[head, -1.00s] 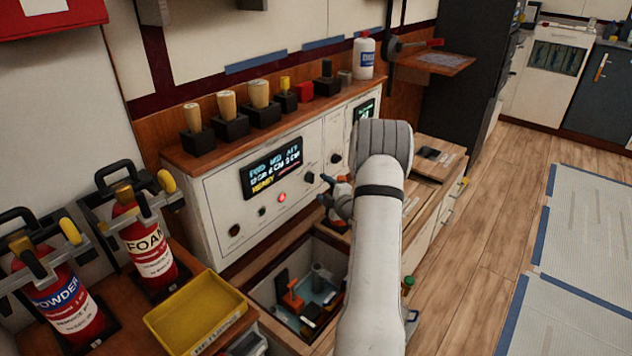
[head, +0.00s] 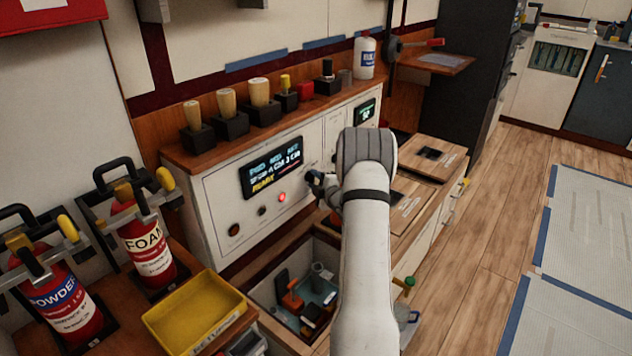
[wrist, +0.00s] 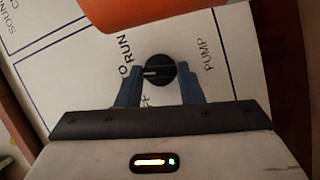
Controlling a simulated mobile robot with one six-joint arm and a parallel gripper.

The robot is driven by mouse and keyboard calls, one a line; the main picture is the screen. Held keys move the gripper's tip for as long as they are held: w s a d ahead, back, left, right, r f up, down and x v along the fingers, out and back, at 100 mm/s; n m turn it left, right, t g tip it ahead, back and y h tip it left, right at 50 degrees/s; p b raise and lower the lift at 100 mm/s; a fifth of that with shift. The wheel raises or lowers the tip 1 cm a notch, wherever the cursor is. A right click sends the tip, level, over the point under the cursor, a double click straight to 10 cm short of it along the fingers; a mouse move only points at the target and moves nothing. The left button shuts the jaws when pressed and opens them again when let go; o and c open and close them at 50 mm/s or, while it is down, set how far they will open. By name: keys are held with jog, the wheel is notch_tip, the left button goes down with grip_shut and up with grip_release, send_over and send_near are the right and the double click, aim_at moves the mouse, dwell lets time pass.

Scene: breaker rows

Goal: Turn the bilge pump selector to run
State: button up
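The selector is a round black knob (wrist: 159,70) on the white panel in the wrist view. Its white mark points left, toward the partly covered lettering ending in "TO". "RUN" is printed above that, "FF" shows below, and "PUMP" is to the right. My gripper (wrist: 158,78) has its two blue-grey fingers apart, one on each side of the knob. The gap looks slightly wider than the knob; whether either finger touches it is unclear. In the head view my gripper (head: 316,183) is at the panel front, partly hidden by my arm.
An orange shape (wrist: 150,12) crosses the top of the wrist view. In the head view, a lit display (head: 270,168) and a red lamp (head: 282,197) are left of my gripper. An open bin (head: 300,290) lies below.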

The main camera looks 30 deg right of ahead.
jog(key=c, duration=0.4)
jog(key=shift+c, duration=0.2)
jog(key=shift+r+m, duration=0.1)
jog(key=shift+m, duration=0.2)
jog(key=m+g+p, duration=0.1)
jog(key=m+p, duration=0.1)
jog(key=p, duration=0.1)
jog(key=shift+d+r+y, duration=0.1)
jog(key=shift+r+y, duration=0.1)
jog(key=shift+y, duration=0.1)
jog(key=shift+f+m+g+y+p, duration=0.1)
jog(key=shift+m+g+y+p, duration=0.35)
jog(key=shift+m+p, duration=0.5)
jog(key=o, duration=1)
jog(key=shift+c, duration=0.2)
